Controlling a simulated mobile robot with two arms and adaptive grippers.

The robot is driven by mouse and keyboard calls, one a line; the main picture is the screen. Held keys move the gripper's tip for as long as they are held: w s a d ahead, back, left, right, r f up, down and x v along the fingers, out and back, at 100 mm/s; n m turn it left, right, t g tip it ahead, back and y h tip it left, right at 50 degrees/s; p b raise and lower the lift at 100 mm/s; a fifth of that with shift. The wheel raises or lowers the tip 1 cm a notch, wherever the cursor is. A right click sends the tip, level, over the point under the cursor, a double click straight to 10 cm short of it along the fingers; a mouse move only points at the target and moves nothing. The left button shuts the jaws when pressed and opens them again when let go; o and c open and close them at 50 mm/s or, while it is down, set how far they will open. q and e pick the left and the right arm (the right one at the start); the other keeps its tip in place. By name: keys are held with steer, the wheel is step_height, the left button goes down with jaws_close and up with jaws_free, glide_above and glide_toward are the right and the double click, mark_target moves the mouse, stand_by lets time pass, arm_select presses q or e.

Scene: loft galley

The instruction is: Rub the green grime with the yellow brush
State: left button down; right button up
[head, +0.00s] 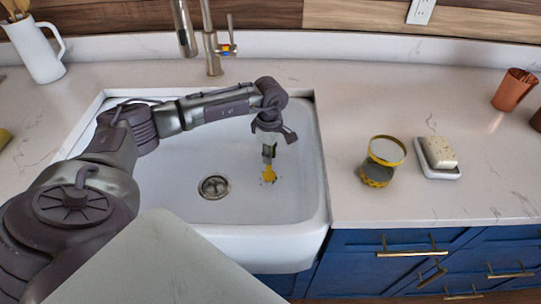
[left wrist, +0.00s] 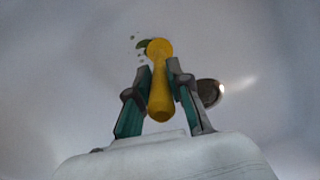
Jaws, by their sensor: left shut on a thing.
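The yellow brush (head: 268,174) is held in my left gripper (head: 268,156) inside the white sink (head: 292,205), right of the drain. In the left wrist view the brush (left wrist: 159,90) stands between the two fingers of the gripper (left wrist: 159,76), which are shut on it. The green grime (left wrist: 144,44) shows there as a small dark green patch with specks, partly hidden behind the brush's far end. Whether the brush touches the grime I cannot tell. In the head view only small dark specks show around the brush's lower end. My right gripper is not in view.
The drain (head: 214,187) lies left of the brush. A tall faucet (head: 213,55) stands behind the sink. On the right counter are a yellow-rimmed jar (head: 377,172), a soap dish (head: 441,174) with a soap bar (head: 439,152), and a copper cup (head: 514,90). A white pitcher (head: 36,50) stands at left.

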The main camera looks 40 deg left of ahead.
arm_select(q)
step_height(320, 180, up, 3)
steer(key=shift+p, duration=0.7)
steer(key=shift+r+p, duration=0.5)
steer(key=shift+r, duration=0.4)
